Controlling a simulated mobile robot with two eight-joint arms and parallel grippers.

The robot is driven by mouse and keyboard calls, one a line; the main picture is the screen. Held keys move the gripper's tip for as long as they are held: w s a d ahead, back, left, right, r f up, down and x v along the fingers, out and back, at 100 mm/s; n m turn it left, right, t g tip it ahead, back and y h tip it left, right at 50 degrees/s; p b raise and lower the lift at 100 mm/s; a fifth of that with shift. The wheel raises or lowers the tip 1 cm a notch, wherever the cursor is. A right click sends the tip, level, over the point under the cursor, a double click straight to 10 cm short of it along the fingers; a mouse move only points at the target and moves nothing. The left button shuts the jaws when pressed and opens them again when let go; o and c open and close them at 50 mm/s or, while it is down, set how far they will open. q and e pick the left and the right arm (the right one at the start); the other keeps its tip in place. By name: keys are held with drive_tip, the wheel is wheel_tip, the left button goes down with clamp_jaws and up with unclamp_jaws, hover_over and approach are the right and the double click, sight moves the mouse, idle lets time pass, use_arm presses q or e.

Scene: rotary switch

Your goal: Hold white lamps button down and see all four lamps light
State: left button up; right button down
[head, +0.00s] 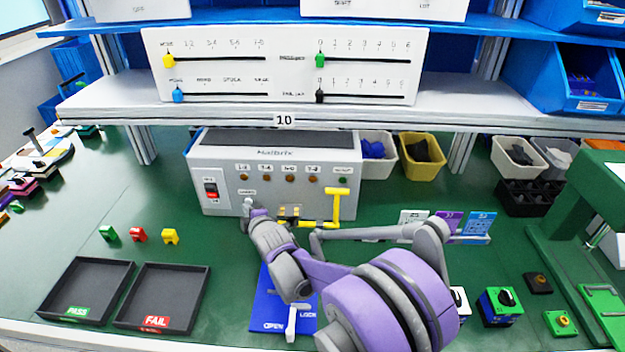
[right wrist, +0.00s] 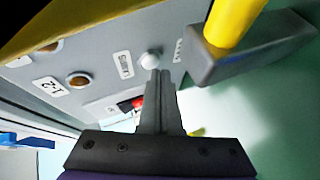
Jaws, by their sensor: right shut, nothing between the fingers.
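The grey test box (head: 270,155) stands on the green bench under the shelf. Its front carries a row of round lamps (head: 290,178), dull amber-brown, with a dark green one at the right end. The white lamps button (head: 248,201) is at the lower left of the front; it also shows in the right wrist view (right wrist: 150,60). My right gripper (head: 251,212) is shut and empty, its tips (right wrist: 158,73) right at the button's lower side. I cannot tell whether they touch or press it. A lamp (right wrist: 78,80) in the wrist view looks dull brown. My left gripper is out of view.
A red rocker switch (head: 211,190) is left of the button. A yellow handle (head: 337,205) juts from the box front at right, close to my arm. Black PASS (head: 86,287) and FAIL (head: 162,296) trays lie at front left. The shelf edge (head: 400,119) overhangs the box.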

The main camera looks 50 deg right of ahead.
drive_tip(key=shift+s+a+f+b, duration=0.35)
drive_tip(key=shift+s+b, duration=0.1)
drive_tip(key=shift+s+a+r, duration=0.1)
drive_tip(key=shift+s+a, duration=1)
drive_tip(key=shift+a, duration=0.2)
drive_tip(key=shift+a, duration=0.1)
